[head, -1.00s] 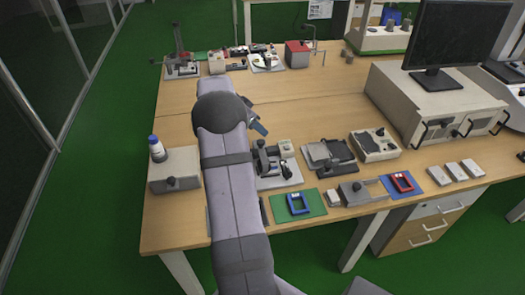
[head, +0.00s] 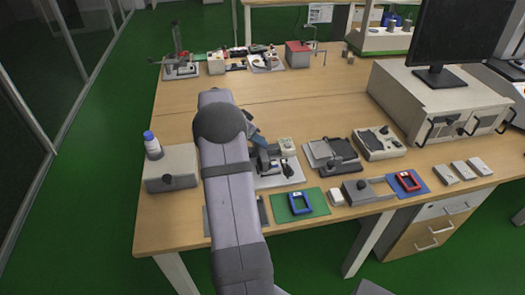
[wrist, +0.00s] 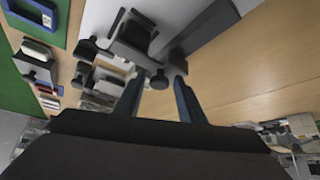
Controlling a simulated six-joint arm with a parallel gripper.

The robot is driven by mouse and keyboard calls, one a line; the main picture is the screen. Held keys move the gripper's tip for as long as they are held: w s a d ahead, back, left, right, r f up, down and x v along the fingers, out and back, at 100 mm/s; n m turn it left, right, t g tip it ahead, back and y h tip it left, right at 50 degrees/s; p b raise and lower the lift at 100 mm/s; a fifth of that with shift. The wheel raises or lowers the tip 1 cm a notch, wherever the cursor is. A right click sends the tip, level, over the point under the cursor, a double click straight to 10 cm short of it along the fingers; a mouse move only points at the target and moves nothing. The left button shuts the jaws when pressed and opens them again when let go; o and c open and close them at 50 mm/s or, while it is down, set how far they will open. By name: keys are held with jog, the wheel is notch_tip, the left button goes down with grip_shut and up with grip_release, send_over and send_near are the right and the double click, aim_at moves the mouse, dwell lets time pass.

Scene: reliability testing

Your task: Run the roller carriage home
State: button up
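The roller fixture sits on a pale base plate (head: 283,178) near the front of the bench, just right of my arm. Its dark carriage (head: 264,160) shows beside my gripper (head: 257,138); my arm hides part of the fixture.
A grey box with a knob (head: 170,169) and a bottle (head: 152,146) stand left of my arm. A green mat (head: 315,206) with a blue frame (head: 299,204) lies in front. A black-topped fixture (head: 333,155) stands to the right. The bench middle (head: 300,100) is clear.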

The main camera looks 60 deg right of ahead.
jog(key=c, duration=0.6)
jog(key=shift+o, duration=0.2)
jog(key=w+a+b, duration=0.2)
jog(key=w+a, duration=0.4)
jog(key=shift+w+a+b, duration=0.35)
jog(key=shift+w+b, duration=0.05)
jog(key=shift+w+a+b, duration=0.1)
jog(key=shift+a+b, duration=0.05)
jog(key=shift+b, duration=0.15)
dwell(0.4)
jog(key=o, duration=0.6)
jog(key=shift+w, duration=0.1)
jog(key=shift+c, duration=0.2)
